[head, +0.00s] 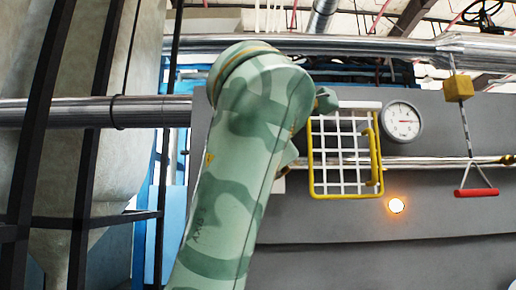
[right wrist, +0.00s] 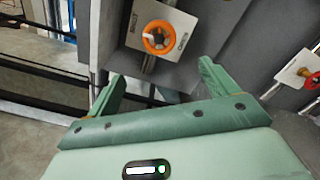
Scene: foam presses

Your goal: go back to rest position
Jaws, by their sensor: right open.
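My right gripper (right wrist: 160,88) shows in the right wrist view with its two green fingers spread wide apart and nothing between them. Beyond the fingertips is an orange ring-shaped knob (right wrist: 148,38) on a pale plate; it looks apart from the fingers. In the head view one of my green camouflage arms rises from the bottom and bends at the top, left of the middle. No gripper fingers can be made out in the head view. My left gripper is not seen.
A yellow-framed white grid guard (head: 318,190), a gauge (head: 401,122), a lit orange lamp (head: 396,205) and a hanging red handle (head: 477,192) are on or before the grey wall. Steel pipes (head: 150,111) cross the view. A red knob (right wrist: 312,81) is at the right wrist view's right.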

